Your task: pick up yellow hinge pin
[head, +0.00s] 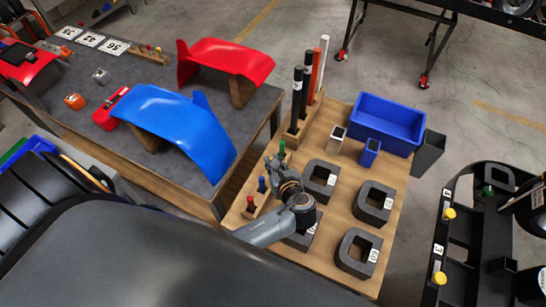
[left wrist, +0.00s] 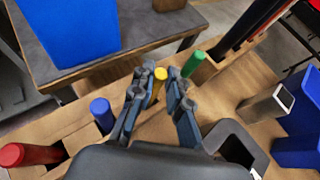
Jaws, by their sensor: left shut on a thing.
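The yellow hinge pin (left wrist: 159,90) shows between the fingers of my left gripper (left wrist: 161,78) in the left wrist view. The fingers are shut on it near its top. Its lower part is hidden, so I cannot tell whether it is still seated. In the head view my left gripper (head: 273,164) is over the left edge of the wooden table, and it hides the yellow pin. A blue pin (left wrist: 101,113) and a red pin (left wrist: 27,154) stand on one side of the gripper, and a green pin (left wrist: 194,63) on the other. My right gripper is not in view.
Several dark square-holed blocks (head: 355,268) stand on the wooden table (head: 345,212). Tall rods (head: 297,98) and a blue bin (head: 387,122) stand at its far side. A grey table with a blue fender (head: 180,125) and a red fender (head: 228,58) is at left.

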